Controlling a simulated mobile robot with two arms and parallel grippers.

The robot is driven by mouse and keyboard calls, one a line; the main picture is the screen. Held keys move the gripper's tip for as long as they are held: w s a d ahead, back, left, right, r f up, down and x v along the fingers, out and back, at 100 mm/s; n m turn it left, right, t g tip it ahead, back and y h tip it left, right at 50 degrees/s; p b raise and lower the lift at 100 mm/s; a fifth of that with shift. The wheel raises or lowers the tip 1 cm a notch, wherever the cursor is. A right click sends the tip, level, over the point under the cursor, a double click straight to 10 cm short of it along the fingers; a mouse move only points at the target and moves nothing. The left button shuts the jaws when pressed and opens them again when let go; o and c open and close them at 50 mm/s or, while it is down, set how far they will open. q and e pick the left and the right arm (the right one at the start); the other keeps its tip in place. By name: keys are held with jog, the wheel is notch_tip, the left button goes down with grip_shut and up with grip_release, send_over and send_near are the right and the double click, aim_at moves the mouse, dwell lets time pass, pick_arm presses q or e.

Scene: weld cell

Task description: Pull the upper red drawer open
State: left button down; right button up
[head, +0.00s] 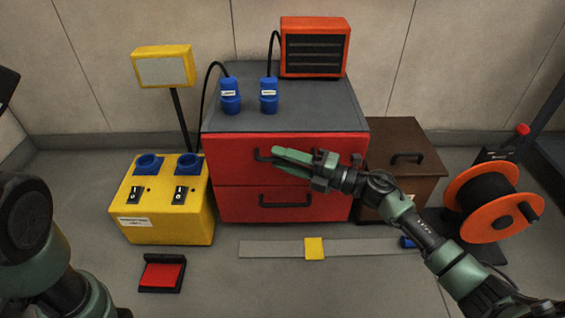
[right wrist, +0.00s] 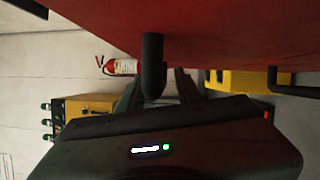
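The red cabinet has an upper red drawer (head: 232,166) and a lower drawer (head: 235,203) under a grey top, and both fronts look closed. The upper drawer's dark handle (head: 262,155) is mostly hidden behind my right gripper (head: 285,160) in the head view. In the right wrist view, the handle (right wrist: 152,68) sits between the fingers of my right gripper (right wrist: 160,92). The fingers are apart, with a gap on the right side of the handle; contact on the left is unclear. My left arm shows at the lower left, but its gripper is out of view.
Two blue connectors (head: 230,96) and an orange heater (head: 315,47) stand on the cabinet. A yellow box (head: 150,215) is left, a brown chest (head: 420,180) and orange cable reel (head: 487,203) right. A grey strip (head: 270,249) and red pedal (head: 161,275) lie on the floor in front.

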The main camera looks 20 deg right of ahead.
jog(key=shift+w+a, duration=0.1)
jog(key=shift+a, duration=0.05)
grip_shut()
dwell(1.4)
